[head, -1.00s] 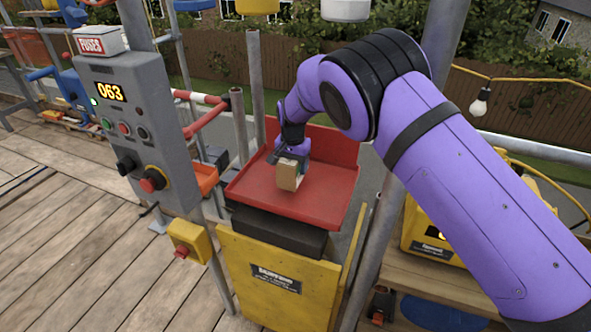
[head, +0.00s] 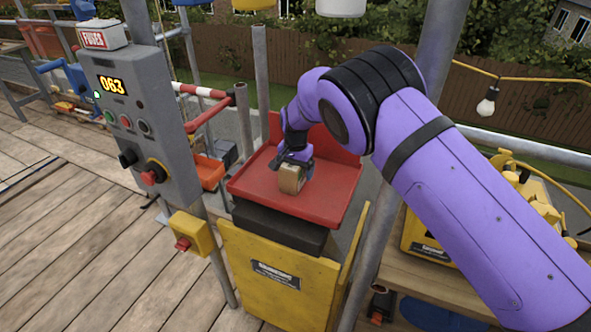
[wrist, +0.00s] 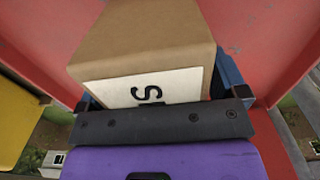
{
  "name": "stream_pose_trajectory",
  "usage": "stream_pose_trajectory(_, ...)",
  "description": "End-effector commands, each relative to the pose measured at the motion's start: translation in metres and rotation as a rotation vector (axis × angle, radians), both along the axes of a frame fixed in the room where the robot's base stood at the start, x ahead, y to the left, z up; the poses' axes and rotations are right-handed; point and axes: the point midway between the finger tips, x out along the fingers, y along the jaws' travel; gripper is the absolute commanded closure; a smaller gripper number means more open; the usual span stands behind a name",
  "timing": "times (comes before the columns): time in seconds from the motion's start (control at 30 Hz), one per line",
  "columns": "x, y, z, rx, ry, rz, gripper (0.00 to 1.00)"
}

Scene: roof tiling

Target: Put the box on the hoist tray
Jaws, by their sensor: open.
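The brown cardboard box (head: 290,178) is at the red hoist tray (head: 320,196), near the middle of its floor, and looks to be resting on it. My gripper (head: 296,160) is at the box, with its jaws open around it. In the wrist view the box (wrist: 145,35) fills the space in front of my gripper (wrist: 160,95), with a white label bearing a black letter facing me. The blue fingers show at both sides of the box. The red tray (wrist: 265,30) surrounds it. The box's underside is hidden.
A grey control box (head: 140,115) with a lit display and buttons stands left of the tray. A yellow panel (head: 275,280) is below the tray. A grey pole (head: 385,220) rises to the right, close to my arm. The tray floor around the box is clear.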

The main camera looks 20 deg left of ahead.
Motion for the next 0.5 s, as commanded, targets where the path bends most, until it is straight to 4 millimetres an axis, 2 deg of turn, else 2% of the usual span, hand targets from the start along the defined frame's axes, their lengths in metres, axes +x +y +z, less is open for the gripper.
stream_pose_trajectory(0.17,0.000,0.000,0.010,0.002,-0.001,0.000,0.09)
stream_pose_trajectory(0.5,0.000,0.000,0.061,0.002,-0.001,0.000,0.09)
